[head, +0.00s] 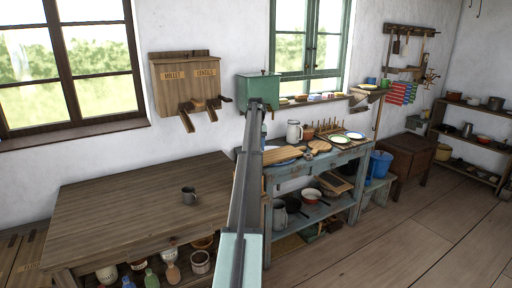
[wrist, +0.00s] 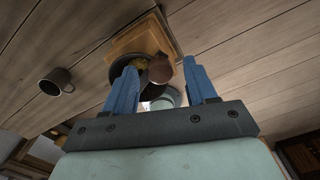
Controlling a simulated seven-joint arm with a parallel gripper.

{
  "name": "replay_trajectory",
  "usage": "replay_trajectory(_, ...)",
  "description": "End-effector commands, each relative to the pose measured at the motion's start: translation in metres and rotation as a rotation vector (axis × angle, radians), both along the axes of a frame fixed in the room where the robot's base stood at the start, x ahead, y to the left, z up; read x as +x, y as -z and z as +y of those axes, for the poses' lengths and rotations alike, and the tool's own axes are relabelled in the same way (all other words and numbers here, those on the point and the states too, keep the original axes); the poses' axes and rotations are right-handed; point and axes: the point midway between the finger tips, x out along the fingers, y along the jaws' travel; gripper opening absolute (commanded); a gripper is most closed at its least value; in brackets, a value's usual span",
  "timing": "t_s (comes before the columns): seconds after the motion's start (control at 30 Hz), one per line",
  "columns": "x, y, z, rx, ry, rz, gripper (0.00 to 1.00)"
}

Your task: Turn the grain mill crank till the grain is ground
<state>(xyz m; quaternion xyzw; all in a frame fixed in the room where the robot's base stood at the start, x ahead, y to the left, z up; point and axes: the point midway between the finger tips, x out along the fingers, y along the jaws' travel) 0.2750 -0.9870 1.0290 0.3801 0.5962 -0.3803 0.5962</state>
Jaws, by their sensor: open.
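In the wrist view the grain mill stands on plank boards, with a square wooden base (wrist: 128,43) and a dark round bowl (wrist: 122,72). Something yellow, perhaps grain, shows in the bowl. A round brown knob (wrist: 160,70), apparently the crank's handle, is in line with the space between my gripper's fingertips (wrist: 159,76). The two blue fingers are apart, one on each side of the knob. I cannot tell whether they touch it. A pale round part shows behind the knob, partly hidden by my gripper. In the head view I cannot make out the mill or my fingers.
A grey mug (wrist: 56,82) stands left of the mill; the head view shows it on the wooden table (head: 125,205). A wooden dispenser (head: 185,82) and a green box (head: 258,88) are at the wall. Dishes crowd the blue-grey bench (head: 285,172). The table's left is clear.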

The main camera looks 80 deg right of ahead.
Motion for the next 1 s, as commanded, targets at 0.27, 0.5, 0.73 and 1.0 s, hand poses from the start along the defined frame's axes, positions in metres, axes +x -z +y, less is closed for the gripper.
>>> replay_trajectory(0.27,0.0,-0.013,-0.001,-0.001,0.0,0.0,0.56)
replay_trajectory(0.5,0.0,-0.057,-0.002,-0.002,0.0,-0.001,0.56)
replay_trajectory(0.73,0.0,-0.101,-0.001,-0.002,0.0,-0.001,0.56)
replay_trajectory(1.0,0.0,-0.132,-0.001,-0.001,0.0,0.0,0.56)
